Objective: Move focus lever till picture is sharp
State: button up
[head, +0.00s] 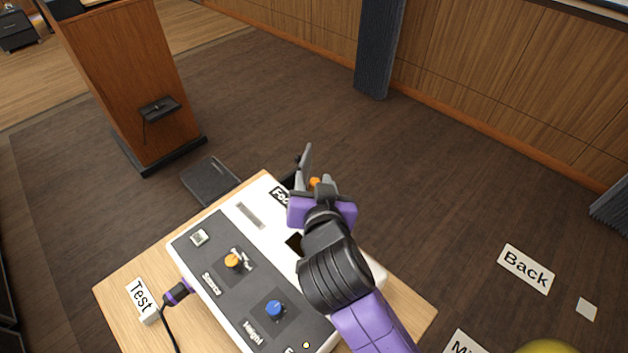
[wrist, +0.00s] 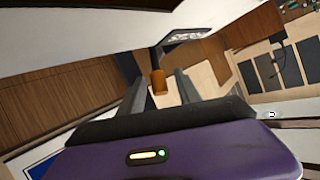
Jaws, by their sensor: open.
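The white control box (head: 262,205) stands on a wooden table and has a dark panel with an orange knob (head: 232,260) and a blue knob (head: 275,308). A label starting "Fo" (head: 279,197) on it is partly hidden by my arm. The focus lever, with an orange tip (head: 314,182), shows at the far edge of the box; its tip hangs from a dark stem in the wrist view (wrist: 158,82). My gripper (head: 312,172) is open, its grey fingers on either side of the orange tip in the wrist view (wrist: 160,88). Contact cannot be told.
A wooden lectern (head: 125,75) stands at the back left. A "Test" label (head: 142,298) and a cable lie at the table's left. A "Back" sign (head: 526,268) is at the right. The dark floor (head: 450,170) behind the table is mostly clear.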

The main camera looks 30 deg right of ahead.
jog(key=shift+c, duration=0.4)
grip_shut()
dwell(0.9)
